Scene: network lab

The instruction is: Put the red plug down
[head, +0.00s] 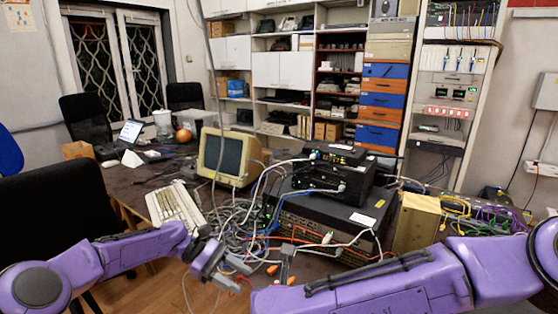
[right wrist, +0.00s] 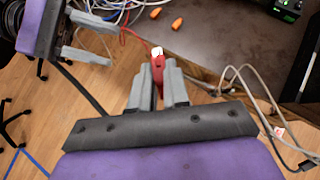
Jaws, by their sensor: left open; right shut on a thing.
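The red plug (right wrist: 160,74), with a pale tip, is between the fingers of my right gripper (right wrist: 158,84) in the right wrist view. The gripper is shut on it, close to the table's front edge. A thin red cable runs from near the plug toward the upper left. My left gripper (head: 229,274) is open and shows no object between its fingers. It also shows at the upper left of the right wrist view (right wrist: 88,38). In the head view the plug is too small to make out clearly.
Two orange plugs (right wrist: 155,12) (right wrist: 177,23) lie on the dark tabletop (right wrist: 225,35), with bare surface beside them. Tangled cables (head: 232,222), a beige monitor (head: 229,157), a keyboard (head: 175,205) and stacked black devices (head: 325,220) crowd the table. Grey cables hang over the edge at right.

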